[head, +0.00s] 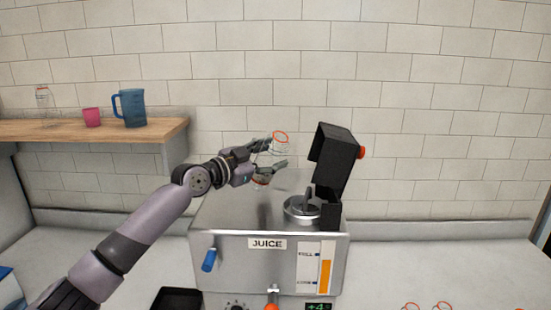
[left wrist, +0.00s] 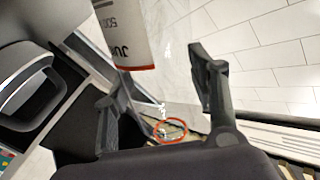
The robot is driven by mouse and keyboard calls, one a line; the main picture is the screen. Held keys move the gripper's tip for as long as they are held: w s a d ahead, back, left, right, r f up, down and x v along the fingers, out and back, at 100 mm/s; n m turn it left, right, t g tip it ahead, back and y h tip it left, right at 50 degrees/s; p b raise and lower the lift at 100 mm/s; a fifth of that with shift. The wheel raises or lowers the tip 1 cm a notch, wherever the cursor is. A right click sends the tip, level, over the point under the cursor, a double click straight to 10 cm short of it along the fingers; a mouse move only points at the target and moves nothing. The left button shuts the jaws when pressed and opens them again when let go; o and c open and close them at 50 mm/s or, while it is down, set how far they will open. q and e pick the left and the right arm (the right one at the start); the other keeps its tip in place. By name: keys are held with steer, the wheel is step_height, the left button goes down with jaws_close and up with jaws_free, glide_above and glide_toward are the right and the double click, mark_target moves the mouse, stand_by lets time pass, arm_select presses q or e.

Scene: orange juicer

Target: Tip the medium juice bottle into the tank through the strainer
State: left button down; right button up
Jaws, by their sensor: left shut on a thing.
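My left gripper (head: 268,163) is shut on a clear bottle with a red ring (head: 280,136) at its upper end. The bottle is above the juicer's top, left of the strainer, and looks tilted slightly right. Its clear walls are hard to make out. In the left wrist view, a red ring (left wrist: 170,130) shows between the fingers (left wrist: 165,105), beside a white label (left wrist: 120,35) with a red edge; I cannot tell what bears this label. The round metal strainer (head: 298,209) sits on the steel juicer (head: 230,250), which holds the tank. My right gripper is not in view.
A black lid (head: 338,155) stands raised just right of the strainer. A wooden shelf (head: 60,137) at left holds a blue jug (head: 131,107), a pink cup (head: 91,117) and a clear bottle (head: 43,98). Red rings (head: 411,306) show at the lower right.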

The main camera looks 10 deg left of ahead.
mark_target(268, 137)
arm_select(q)
steer(key=r+n+p, duration=0.4)
steer(key=n, duration=0.1)
steer(key=shift+w+a+r+p, duration=0.25)
steer(key=shift+r+p, duration=0.05)
steer(key=shift+p, duration=0.05)
steer(key=shift+w+a+n, duration=0.1)
steer(key=shift+n, duration=0.2)
steer(key=shift+r, duration=0.1)
